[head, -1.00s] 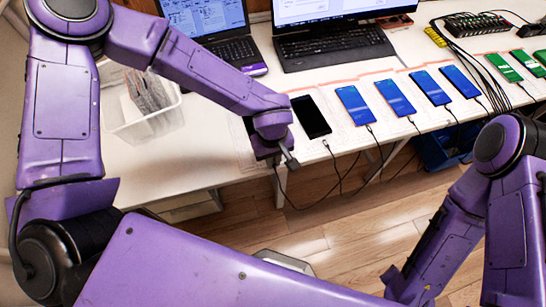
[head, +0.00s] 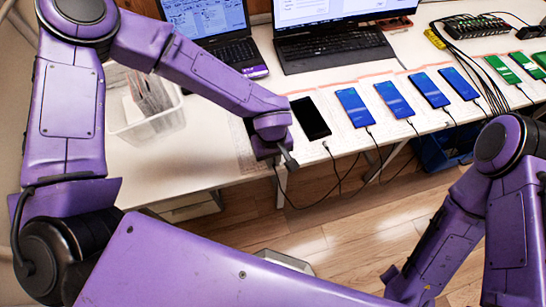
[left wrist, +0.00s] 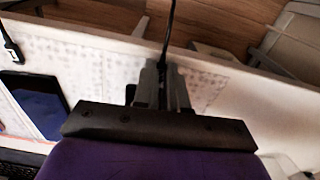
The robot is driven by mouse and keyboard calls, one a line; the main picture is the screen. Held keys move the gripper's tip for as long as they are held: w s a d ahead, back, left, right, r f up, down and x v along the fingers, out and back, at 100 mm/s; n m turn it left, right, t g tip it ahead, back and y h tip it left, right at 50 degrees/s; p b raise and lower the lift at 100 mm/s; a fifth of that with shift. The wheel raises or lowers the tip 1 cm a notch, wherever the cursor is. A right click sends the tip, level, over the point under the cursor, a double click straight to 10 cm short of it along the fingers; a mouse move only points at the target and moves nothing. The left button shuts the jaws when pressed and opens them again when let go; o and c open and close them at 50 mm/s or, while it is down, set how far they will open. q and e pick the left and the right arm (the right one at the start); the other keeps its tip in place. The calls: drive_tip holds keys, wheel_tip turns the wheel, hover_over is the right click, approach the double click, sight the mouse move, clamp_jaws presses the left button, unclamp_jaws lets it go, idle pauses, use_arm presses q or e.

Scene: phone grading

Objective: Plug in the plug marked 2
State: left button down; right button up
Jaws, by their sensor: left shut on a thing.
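My left gripper (head: 284,161) is shut at the front edge of the white table, left of the black-screened phone (head: 311,117). In the left wrist view, its fingers (left wrist: 163,82) close on the end of a thin black cable (left wrist: 171,28), which runs away over the table edge. The plug itself is hidden between the fingers, and no number on it can be read. The black-screened phone (left wrist: 38,103) also shows in the left wrist view, with another plug (left wrist: 12,45) near its end. My left wrist covers part of the table beside that phone. My right gripper is out of view.
Several blue-screened phones (head: 355,107) lie in a row to the right on paper sheets, with cables at their near ends. A clear bin (head: 145,122) of papers stands at left. A cable hub (head: 480,25) is at back right.

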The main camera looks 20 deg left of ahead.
use_arm(q)
drive_tip(key=p, duration=0.3)
drive_tip(key=shift+w+a+p, duration=0.2)
drive_tip(key=shift+w+p, duration=0.05)
drive_tip(key=shift+p, duration=0.05)
idle(4.2)
drive_tip(key=c, duration=1.1)
unclamp_jaws()
drive_tip(key=r+p, duration=0.1)
drive_tip(key=p, duration=0.1)
drive_tip(key=r+p, duration=0.1)
drive_tip(key=r, duration=0.1)
drive_tip(key=r+p, duration=0.2)
drive_tip(key=shift+s+d+p, duration=0.3)
drive_tip(key=shift+s+p, duration=0.05)
drive_tip(key=shift+s, duration=0.05)
